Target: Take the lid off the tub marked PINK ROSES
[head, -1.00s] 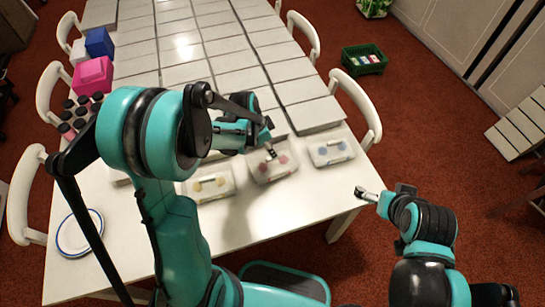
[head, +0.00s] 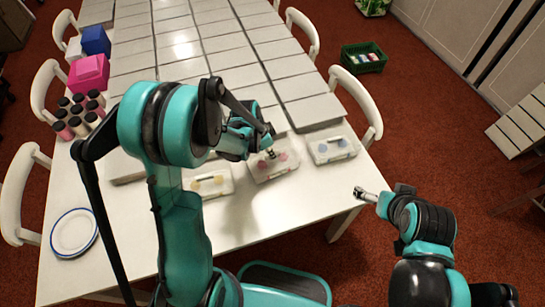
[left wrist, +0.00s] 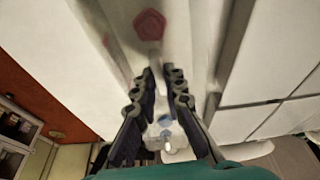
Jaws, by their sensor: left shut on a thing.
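The tub with pink roses (head: 289,169) stands near the table's front edge, between the tub with yellow flowers (head: 213,187) and the tub with blue flowers (head: 332,149). My left gripper (head: 270,154) reaches down onto the pink-rose tub's lid. It is shut on the lid's grip, which the fingers mostly hide. The left wrist view shows the two fingers (left wrist: 163,72) close together, with a pink rose (left wrist: 149,24) just past them. I cannot tell whether the lid is raised. My right gripper (head: 360,192) is off the table's right edge, too small to judge its jaws.
Long pale slabs (head: 233,70) cover the table's back. A plate (head: 74,232), several jars (head: 79,116), a pink box (head: 89,73) and a blue box (head: 96,41) are at the left. White chairs line the table. A green crate (head: 363,58) is on the floor. The front table top is clear.

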